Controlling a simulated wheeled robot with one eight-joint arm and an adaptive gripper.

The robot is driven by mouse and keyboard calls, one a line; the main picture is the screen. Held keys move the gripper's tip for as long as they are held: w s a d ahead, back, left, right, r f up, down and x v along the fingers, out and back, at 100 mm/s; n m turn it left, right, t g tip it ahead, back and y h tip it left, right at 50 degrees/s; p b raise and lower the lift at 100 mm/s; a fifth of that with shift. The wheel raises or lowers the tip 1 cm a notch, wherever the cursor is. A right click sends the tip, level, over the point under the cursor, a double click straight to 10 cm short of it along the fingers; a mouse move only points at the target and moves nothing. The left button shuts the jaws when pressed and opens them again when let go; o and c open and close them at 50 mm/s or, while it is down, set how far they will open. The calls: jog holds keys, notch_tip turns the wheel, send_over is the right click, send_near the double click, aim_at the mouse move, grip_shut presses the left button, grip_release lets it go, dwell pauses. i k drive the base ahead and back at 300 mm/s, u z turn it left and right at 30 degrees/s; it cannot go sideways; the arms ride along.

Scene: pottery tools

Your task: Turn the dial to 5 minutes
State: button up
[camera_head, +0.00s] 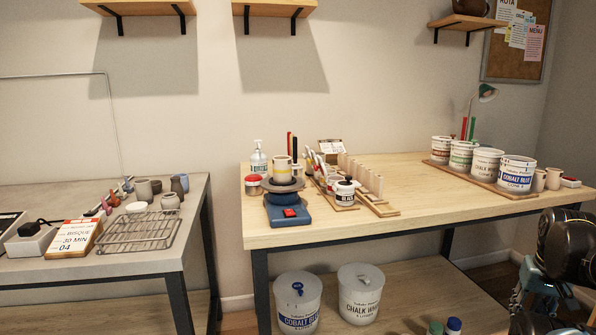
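No dial with readable minute marks shows clearly. A small round red-and-white object (253,184) stands at the left end of the wooden table; it is too small to tell whether it is a timer. Another small red-and-white object (570,182) lies at the table's right end. A white box with a black top (30,242) sits on the left grey table, and any dial on it is not visible. My gripper (538,290) is at the lower right, in front of the wooden table and apart from these things. Its fingers are too unclear to judge.
A blue wheel unit with a red switch (290,213) bears a striped cup. Several labelled buckets (487,163) stand at the right. The wooden table's front middle (440,205) is clear.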

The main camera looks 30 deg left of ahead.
aim_at(251, 180)
jog(key=z, duration=1)
jog(key=k, duration=0.15)
jog(key=u, duration=2.45)
